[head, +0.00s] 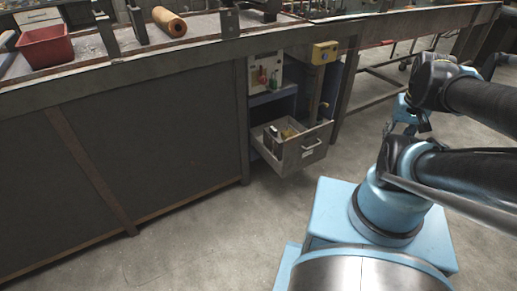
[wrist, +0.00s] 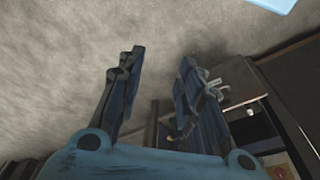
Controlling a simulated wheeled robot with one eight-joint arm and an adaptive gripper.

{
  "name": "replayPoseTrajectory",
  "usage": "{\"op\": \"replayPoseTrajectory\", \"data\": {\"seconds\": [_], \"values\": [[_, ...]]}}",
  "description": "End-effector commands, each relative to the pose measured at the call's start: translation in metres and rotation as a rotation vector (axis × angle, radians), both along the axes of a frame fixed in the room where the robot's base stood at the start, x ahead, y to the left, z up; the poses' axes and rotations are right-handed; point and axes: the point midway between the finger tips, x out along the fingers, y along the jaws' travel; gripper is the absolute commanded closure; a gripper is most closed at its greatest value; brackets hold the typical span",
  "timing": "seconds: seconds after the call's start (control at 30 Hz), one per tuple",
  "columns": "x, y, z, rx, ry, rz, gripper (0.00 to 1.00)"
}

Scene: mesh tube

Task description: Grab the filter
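An orange-tan tube (head: 170,21), which looks like the filter, lies on its side on top of the workbench at the upper left of the head view. It does not show in the wrist view. My gripper (wrist: 160,64) has its two fingers spread apart with nothing between them, only floor behind. In the head view my gripper is at the right, partly hidden by my arm, over the floor and well away from the tube.
The long workbench (head: 130,58) has a red bin (head: 46,46) on top at the left. Below it, a drawer (head: 300,150) stands pulled out into the floor space, holding small items. A yellow box (head: 324,52) is above the drawer. The floor in front is clear.

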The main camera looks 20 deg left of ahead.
Motion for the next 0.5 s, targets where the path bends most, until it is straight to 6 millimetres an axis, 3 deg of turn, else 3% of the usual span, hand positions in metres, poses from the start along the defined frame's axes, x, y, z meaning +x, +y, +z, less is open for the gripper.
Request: {"op": "replayPoseTrajectory", "data": {"seconds": [0.33, 0.37, 0.5], "values": [[0.0, 0.0, 0.0, 0.0, 0.0, 0.0, 0.67], [0.0, 0.0, 0.0, 0.0, 0.0, 0.0, 0.64], [-0.0064, 0.001, 0.0066, 0.002, -0.011, -0.003, 0.33]]}}
